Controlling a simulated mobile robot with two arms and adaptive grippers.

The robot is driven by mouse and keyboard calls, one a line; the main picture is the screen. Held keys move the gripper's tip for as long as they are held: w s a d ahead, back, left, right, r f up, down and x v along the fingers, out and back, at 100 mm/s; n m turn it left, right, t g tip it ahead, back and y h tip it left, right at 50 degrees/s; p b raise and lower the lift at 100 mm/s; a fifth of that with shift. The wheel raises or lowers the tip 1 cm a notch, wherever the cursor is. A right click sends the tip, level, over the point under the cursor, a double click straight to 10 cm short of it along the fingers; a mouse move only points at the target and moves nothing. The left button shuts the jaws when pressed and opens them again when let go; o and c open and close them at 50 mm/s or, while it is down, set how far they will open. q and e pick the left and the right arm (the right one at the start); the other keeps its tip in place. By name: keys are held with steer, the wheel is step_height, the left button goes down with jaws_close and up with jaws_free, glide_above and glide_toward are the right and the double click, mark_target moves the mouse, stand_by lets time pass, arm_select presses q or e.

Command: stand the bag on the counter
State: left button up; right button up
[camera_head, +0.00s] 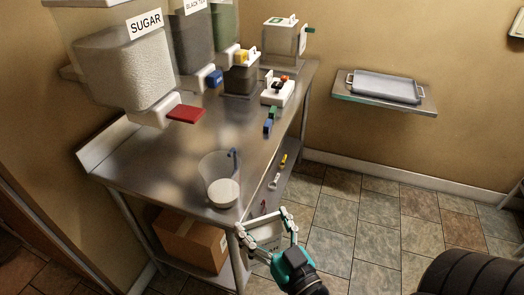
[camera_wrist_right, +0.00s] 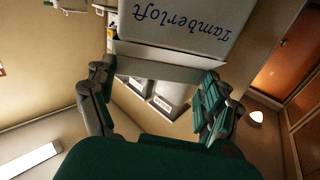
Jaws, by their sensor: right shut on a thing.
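A pale bag (camera_wrist_right: 185,22) with dark "Tamberloft" lettering fills the top of the right wrist view, its lettering upside down there. My right gripper (camera_head: 267,220) is shut on the bag's pale upper band, one finger on each side. In the head view the bag (camera_head: 266,242) is a small pale patch between the fingers, partly hidden by the gripper. It is off the counter (camera_head: 190,150), by its near right corner, in front of the edge. My left gripper is not in view.
A clear measuring jug (camera_head: 221,185) stands at the counter's near corner. Dispensers, including the sugar one (camera_head: 135,75) with a red tab (camera_head: 186,114), line the wall side. A cardboard box (camera_head: 190,240) sits on the lower shelf. The middle of the counter is clear.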

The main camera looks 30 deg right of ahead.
steer(key=shift+f+b, duration=0.35)
steer(key=shift+f, duration=0.3)
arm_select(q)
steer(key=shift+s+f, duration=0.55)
arm_select(e)
steer(key=shift+d+r, duration=0.1)
steer(key=shift+d, duration=0.05)
